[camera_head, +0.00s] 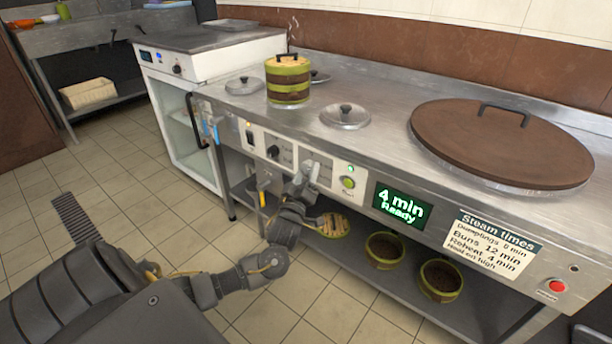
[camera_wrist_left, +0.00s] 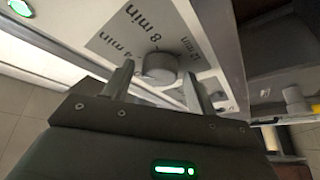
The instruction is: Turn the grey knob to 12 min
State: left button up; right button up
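The grey knob (camera_wrist_left: 160,66) sits on the white front panel, with printed labels 4 min, 8 min and 12 min around it. My left gripper (camera_wrist_left: 158,80) is open in the left wrist view, one finger to each side of the knob, with gaps showing. I cannot tell where the knob points. In the head view my left gripper (camera_head: 305,176) is at the panel and mostly hides the knob. The green display (camera_head: 402,206) reads "4 min Ready". My right gripper is not in view.
A black knob (camera_head: 273,152) is left of my gripper and a green-lit button (camera_head: 348,183) is right of it. A red button (camera_head: 557,286) is at the far right. A steamer stack (camera_head: 288,80) and a large brown lid (camera_head: 500,142) are on the counter.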

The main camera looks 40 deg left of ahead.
pick_arm(q)
jog(key=c, duration=0.8)
